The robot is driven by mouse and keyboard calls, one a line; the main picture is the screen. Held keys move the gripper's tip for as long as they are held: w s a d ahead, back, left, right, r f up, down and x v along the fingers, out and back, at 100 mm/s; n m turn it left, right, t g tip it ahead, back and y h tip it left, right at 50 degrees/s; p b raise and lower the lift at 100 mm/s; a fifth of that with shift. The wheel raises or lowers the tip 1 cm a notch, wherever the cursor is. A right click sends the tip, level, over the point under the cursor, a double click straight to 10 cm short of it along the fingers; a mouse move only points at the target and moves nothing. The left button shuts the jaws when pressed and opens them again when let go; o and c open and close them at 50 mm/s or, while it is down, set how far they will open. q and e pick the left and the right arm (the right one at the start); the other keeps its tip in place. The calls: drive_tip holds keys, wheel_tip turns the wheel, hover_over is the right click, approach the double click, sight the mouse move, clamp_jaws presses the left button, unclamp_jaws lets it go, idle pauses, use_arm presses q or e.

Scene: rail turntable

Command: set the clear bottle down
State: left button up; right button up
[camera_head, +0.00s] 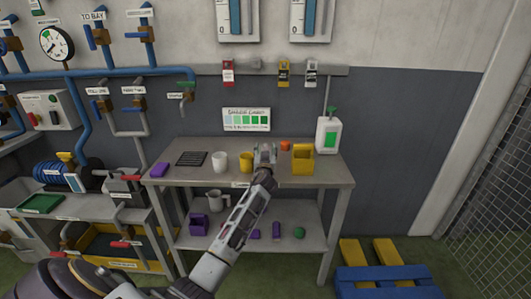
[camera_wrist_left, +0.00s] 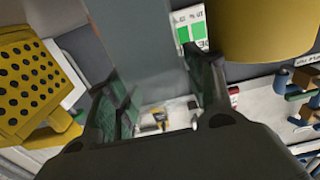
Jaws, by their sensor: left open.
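My left gripper (camera_head: 265,150) is over the workbench top (camera_head: 200,176), between a yellow mug (camera_head: 246,167) and a yellow box (camera_head: 302,165). In the left wrist view its two dark green-padded fingers (camera_wrist_left: 160,105) are apart. A pale grey, see-through shape (camera_wrist_left: 130,45) stands between them. It appears to be the clear bottle, but its outline is faint and I cannot tell whether its base touches the bench. In the head view the gripper mostly hides it. My right gripper is not in view.
A white mug (camera_head: 219,161), dark rack (camera_head: 191,158) and purple block (camera_head: 160,170) are left on the bench. An orange ball (camera_head: 285,146) and white canister (camera_head: 328,138) are towards the back right. The bench's front right looks bare. A blue pallet (camera_head: 385,275) is on the floor.

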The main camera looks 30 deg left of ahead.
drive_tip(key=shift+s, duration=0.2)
use_arm(q)
drive_tip(key=shift+r, duration=0.15)
drive_tip(key=shift+s, duration=0.15)
drive_tip(key=shift+s+d, duration=0.2)
drive_tip(key=shift+d, duration=0.05)
drive_tip(key=v, duration=1.1)
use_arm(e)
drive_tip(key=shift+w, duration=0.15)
use_arm(q)
drive_tip(key=shift+s, duration=0.1)
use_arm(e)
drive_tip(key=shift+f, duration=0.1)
